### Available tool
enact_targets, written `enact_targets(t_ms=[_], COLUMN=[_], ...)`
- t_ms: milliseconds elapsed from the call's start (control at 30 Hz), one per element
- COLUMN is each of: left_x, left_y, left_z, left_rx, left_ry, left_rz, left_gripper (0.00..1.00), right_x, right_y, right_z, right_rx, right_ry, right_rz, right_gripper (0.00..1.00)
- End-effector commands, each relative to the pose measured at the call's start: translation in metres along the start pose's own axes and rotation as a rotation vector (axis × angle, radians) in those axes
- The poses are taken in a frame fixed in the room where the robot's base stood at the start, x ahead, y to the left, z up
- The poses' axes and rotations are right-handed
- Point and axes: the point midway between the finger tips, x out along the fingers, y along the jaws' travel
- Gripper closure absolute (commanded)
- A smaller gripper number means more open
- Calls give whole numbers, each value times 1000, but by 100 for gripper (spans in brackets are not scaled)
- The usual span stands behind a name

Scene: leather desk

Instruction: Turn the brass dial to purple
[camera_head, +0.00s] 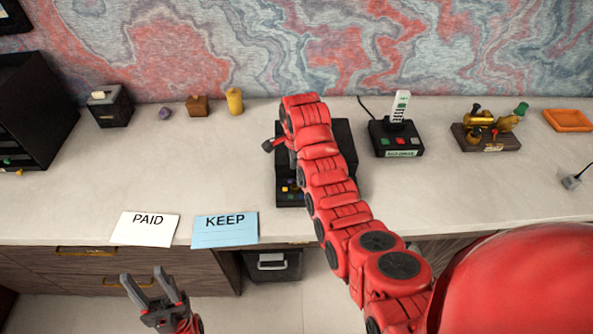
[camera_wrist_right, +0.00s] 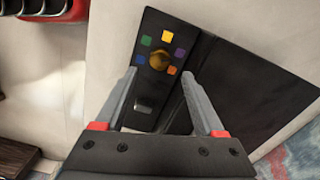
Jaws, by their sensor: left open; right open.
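The brass dial (camera_wrist_right: 159,60) sits on a black panel (camera_wrist_right: 153,22) in the right wrist view. Which colour the dial points at is too small to tell. My right gripper (camera_wrist_right: 158,73) is open, its fingertips on either side of the dial in the picture; contact cannot be told. In the head view my right arm covers much of the black device (camera_head: 342,135) and hides the dial. My left gripper (camera_head: 150,284) is open and empty, in front of the desk.
A PAID card (camera_head: 145,229) and a blue KEEP card (camera_head: 224,232) lie near the desk's front edge. Small blocks stand at the back left. The left middle desktop is clear.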

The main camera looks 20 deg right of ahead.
Motion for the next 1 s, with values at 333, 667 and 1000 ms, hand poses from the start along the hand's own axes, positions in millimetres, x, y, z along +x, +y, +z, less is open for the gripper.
enact_targets(t_ms=[333,667,1000], left_x=[80,94,94], left_y=[-4,-5,-5], left_z=[-14,-16,-16], left_rx=[0,0,0], left_ry=[0,0,0], left_rz=[0,0,0], left_gripper=[50,50,50], right_x=[-90,-117,-118], right_y=[0,0,0], right_z=[-1,0,0], right_rx=[3,1,0], right_ry=[-2,0,0], right_rz=[0,1,1], right_gripper=[29,29,29])
